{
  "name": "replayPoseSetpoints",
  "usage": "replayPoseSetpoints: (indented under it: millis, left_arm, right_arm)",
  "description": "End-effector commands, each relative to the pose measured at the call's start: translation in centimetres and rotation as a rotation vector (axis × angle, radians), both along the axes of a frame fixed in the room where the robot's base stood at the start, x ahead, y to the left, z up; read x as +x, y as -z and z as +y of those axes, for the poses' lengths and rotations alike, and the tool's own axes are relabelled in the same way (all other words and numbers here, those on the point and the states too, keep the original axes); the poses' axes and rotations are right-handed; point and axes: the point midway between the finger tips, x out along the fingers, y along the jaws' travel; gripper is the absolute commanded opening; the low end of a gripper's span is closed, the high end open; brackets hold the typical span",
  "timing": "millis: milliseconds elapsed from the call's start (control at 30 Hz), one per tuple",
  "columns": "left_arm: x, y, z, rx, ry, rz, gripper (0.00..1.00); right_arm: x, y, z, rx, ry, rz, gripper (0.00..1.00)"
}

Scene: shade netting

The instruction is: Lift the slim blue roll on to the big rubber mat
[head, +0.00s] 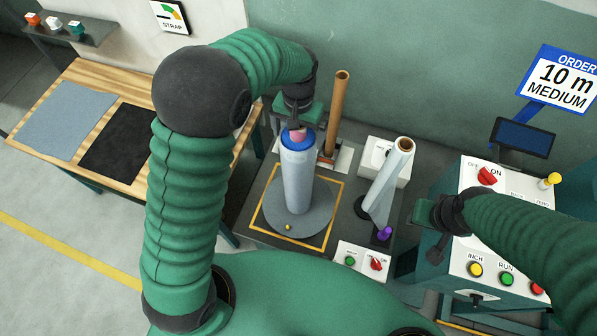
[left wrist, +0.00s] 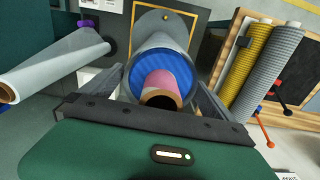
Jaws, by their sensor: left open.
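An upright roll (head: 298,180) with a pale grey-blue body, blue top end and pink core stands on a round grey turntable (head: 325,222). It also shows end-on in the left wrist view (left wrist: 165,72). My left gripper (head: 297,126) is directly above its top. In the left wrist view my open fingers (left wrist: 158,98) lie on either side of the core end; I cannot tell whether they touch it. A black mat (head: 128,140) and a blue-grey mat (head: 62,118) lie flat on the wooden table at left. My right gripper (head: 432,213) is beside the control console, its jaws unclear.
A brown tube (head: 337,112) stands behind the roll. A pale film roll (head: 389,182) leans right of it. A control console (head: 505,225) stands at right. The wooden table (head: 205,138) has mats; yellow (left wrist: 250,62) and grey (left wrist: 268,75) rolls show in the wrist view.

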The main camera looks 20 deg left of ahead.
Motion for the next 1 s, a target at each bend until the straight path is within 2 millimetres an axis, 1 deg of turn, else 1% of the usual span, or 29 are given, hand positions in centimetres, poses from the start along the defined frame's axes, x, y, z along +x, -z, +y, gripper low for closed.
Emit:
replayPoseSetpoints:
  millis: [33,100,300,333,1000]
  left_arm:
    - [-0.06,0.55,0.00,0.000,0.000,0.003,1.00]
    - [-0.06,1.28,0.00,0.000,0.001,0.002,1.00]
    - [0.00,1.52,-0.01,-0.001,0.001,-0.001,1.00]
    - [0.00,1.51,-0.01,-0.001,0.001,-0.001,0.97]
    - [0.00,1.43,-0.03,-0.001,0.001,-0.001,0.10]
  right_arm:
    - [-0.01,-0.46,0.00,0.000,0.000,0.000,0.36]
    - [-0.01,-0.52,0.00,0.000,0.000,0.000,0.36]
    - [-0.02,-0.38,0.00,0.000,0.000,0.001,0.36]
    - [-0.02,-0.38,0.00,0.000,0.000,0.001,0.36]
    - [-0.02,-0.39,0.00,0.000,0.000,0.001,0.36]
